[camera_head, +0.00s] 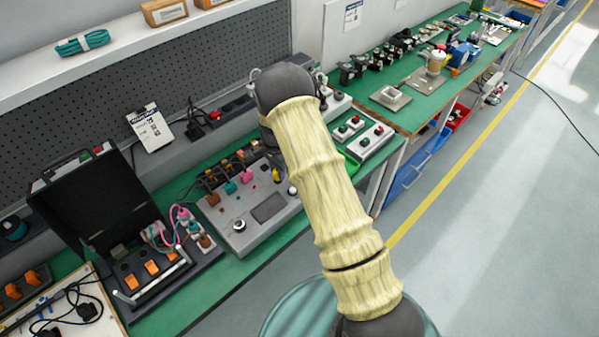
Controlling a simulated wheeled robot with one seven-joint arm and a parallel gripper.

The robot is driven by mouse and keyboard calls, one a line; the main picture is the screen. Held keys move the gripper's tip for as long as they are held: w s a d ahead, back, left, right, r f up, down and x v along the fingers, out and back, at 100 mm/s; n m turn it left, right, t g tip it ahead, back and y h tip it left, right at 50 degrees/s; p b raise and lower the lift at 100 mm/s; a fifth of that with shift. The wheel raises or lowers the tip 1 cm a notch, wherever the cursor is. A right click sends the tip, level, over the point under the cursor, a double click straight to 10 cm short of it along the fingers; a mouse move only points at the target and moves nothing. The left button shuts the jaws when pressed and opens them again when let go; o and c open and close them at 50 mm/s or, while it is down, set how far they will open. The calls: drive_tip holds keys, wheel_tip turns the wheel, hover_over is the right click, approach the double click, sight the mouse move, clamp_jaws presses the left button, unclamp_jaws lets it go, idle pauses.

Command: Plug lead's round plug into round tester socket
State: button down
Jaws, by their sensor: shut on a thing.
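The grey tester box (222,232) sits on the green bench, left of my arm. Its top carries a row of small brown, teal, pink and yellow fittings, a dark rectangular panel (269,208) and a round knob (239,226). I cannot tell which fitting is the round socket. The lead and its round plug cannot be made out for certain. My yellow-sleeved arm rises across the middle and bends at a dark joint near the back panel. The arm hides my gripper and the right edge of the tester.
An open black case (98,205) with orange switches and pink and teal leads (180,222) stands left of the tester. A grey button box (371,139) lies to the right. A pegboard (190,85) backs the bench. The floor at right is mostly clear.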

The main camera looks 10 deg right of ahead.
drive_tip(key=shift+f+b, duration=0.3)
drive_tip(key=shift+f, duration=0.2)
idle(1.2)
drive_tip(key=c, duration=1)
unclamp_jaws()
drive_tip(key=shift+c, duration=0.2)
wheel_tip(320, 180, up, 17)
drive_tip(key=b, duration=0.2)
drive_tip(key=shift+r+b, duration=0.2)
drive_tip(key=shift+b, duration=0.2)
